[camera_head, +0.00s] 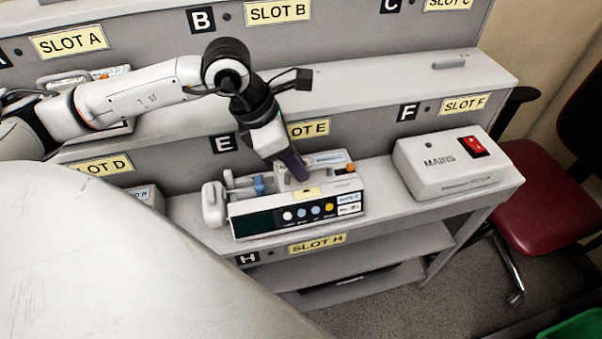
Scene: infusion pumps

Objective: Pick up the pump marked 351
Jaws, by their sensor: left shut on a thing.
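A white infusion pump (333,206) with a dark screen and several coloured buttons sits on the shelf below the SLOT E label. It has small labels on its front and top, too small to read, so I cannot tell whether it is marked 351. My left gripper (294,168) reaches down from above and is shut on the pump's upper part. The fingertips are partly hidden at the pump's top. I cannot tell whether the pump is lifted or rests on the shelf. My right gripper is not in view.
A white MAINS box (437,178) with a red switch stands right of the pump. Another device (149,197) is partly hidden near SLOT D, and one (118,73) sits behind my arm below SLOT A. A red chair (553,209) stands at the right. The shelf between pump and box is clear.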

